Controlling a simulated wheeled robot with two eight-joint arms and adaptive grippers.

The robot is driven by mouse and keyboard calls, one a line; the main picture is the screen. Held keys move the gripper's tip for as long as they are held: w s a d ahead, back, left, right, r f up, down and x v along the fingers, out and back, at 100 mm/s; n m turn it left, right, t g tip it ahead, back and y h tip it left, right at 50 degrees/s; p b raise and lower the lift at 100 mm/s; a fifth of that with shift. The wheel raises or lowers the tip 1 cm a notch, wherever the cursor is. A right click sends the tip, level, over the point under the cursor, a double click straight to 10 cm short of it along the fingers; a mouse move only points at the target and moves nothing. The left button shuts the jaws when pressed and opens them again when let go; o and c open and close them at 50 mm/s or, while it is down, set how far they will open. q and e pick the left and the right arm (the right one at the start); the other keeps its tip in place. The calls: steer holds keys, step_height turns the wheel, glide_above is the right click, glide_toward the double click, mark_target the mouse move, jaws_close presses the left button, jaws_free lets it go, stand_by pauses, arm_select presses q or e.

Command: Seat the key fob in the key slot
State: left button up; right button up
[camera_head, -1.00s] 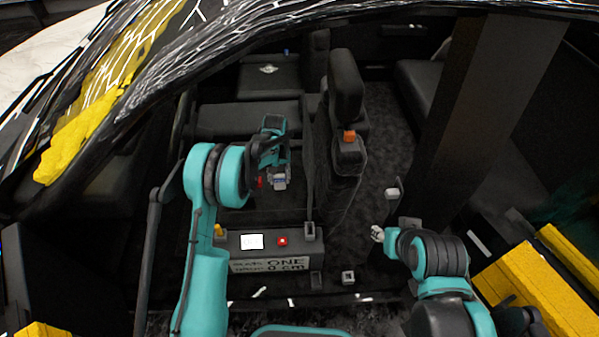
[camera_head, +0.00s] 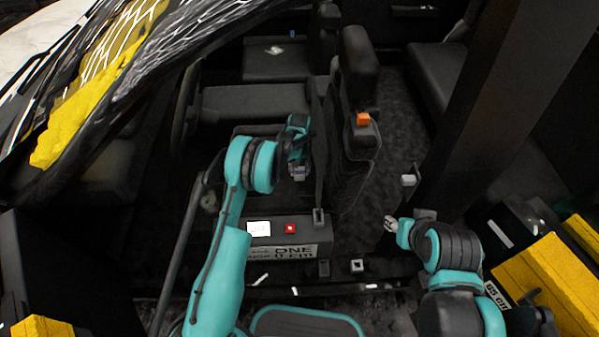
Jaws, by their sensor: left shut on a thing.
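My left gripper (camera_head: 298,174) reaches into the car, beyond the dark console box (camera_head: 262,250) and just left of the upright black seat back. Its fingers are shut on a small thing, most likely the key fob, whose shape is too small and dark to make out. The box has a white label and a red button (camera_head: 291,228) on top. I cannot pick out the key slot for certain. My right gripper (camera_head: 391,225) is apart from all this, to the right of the seat; its fingers are too small to tell open from shut.
The seat back (camera_head: 353,120) with an orange piece stands between my two grippers. A dark pillar (camera_head: 490,110) rises at the right. Yellow blocks (camera_head: 553,285) lie at the lower right. The carpet behind the seat has some free room.

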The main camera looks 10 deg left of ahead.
arm_select(q)
steer(key=o, duration=1.1)
steer(key=shift+f, duration=0.2)
steer(key=shift+o, duration=0.2)
